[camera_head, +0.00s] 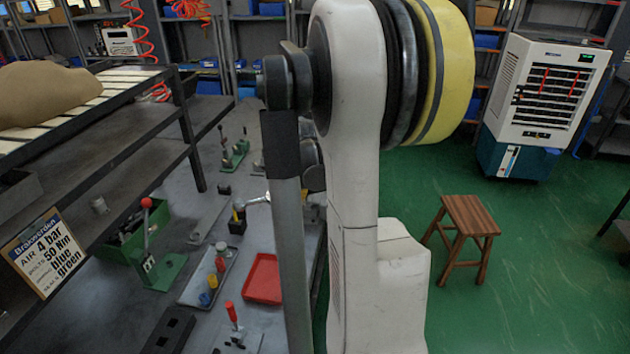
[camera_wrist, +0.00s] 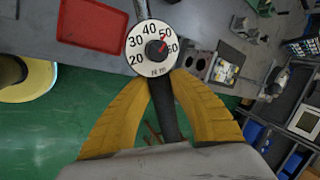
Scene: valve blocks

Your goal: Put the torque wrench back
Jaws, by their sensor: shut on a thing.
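The torque wrench (camera_wrist: 152,50) shows in the wrist view with a round white dial, marked in tens, and a red pointer near 50. Its dark handle runs down between the yellow fingers of my gripper (camera_wrist: 165,82), which are shut on it just below the dial. The shaft goes on past the dial to the top edge, over the grey bench. In the head view my arm covers the middle of the picture, and my gripper cannot be made out there. No place for the wrench can be told for sure.
On the grey bench (camera_head: 115,310) are a red tray (camera_head: 262,278), a grey tray with coloured pieces (camera_head: 212,268), a green box (camera_head: 150,222) and a red-knobbed lever clamp (camera_head: 147,240). A sign (camera_head: 43,253) stands at left. A wooden stool (camera_head: 464,225) stands on open green floor.

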